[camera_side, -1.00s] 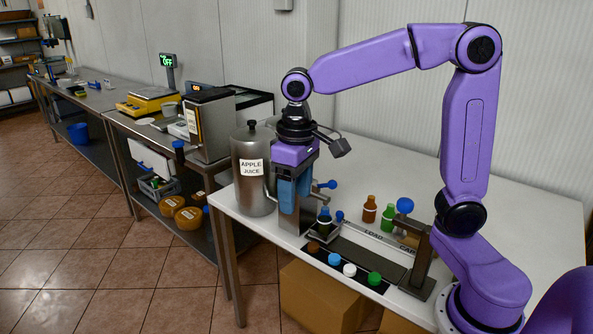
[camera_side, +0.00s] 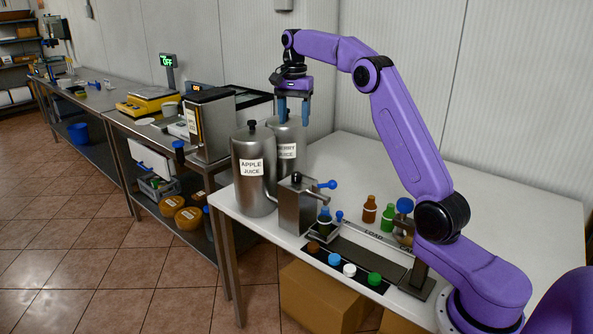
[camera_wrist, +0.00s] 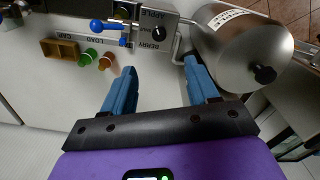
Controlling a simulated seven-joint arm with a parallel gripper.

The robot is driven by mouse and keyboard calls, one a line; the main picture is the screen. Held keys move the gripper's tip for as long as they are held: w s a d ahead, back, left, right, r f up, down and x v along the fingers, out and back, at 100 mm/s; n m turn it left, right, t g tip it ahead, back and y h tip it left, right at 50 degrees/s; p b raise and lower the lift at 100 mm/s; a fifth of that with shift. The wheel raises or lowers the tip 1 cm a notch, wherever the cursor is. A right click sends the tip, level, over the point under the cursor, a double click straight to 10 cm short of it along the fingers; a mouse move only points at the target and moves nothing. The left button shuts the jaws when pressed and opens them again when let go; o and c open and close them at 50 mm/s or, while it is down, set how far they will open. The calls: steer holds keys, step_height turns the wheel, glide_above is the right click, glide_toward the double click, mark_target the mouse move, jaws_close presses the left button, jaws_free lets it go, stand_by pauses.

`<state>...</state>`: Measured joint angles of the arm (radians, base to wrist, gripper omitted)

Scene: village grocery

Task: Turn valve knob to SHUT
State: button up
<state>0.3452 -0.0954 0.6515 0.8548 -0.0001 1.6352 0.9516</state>
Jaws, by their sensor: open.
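The valve knob (camera_side: 297,176) is a small black knob on top of a grey metal box (camera_side: 296,208). In the wrist view the knob lies beyond the gap between the fingertips (camera_wrist: 160,68), apart from both.
An APPLE JUICE can (camera_side: 253,187) and a BERRY JUICE can (camera_side: 287,135) stand beside the box. A blue-ended lever (camera_side: 327,185) sticks out from it. A dark bottle (camera_side: 324,222), orange and green bottles (camera_side: 369,209) and several caps (camera_side: 349,270) are nearby. The table's back right is clear.

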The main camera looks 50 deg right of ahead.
mark_target(297, 173)
steer(key=f, duration=1.1)
steer(key=d+f, duration=0.1)
steer(key=f, duration=0.5)
steer(key=shift+f, duration=0.2)
steer(key=c, duration=1)
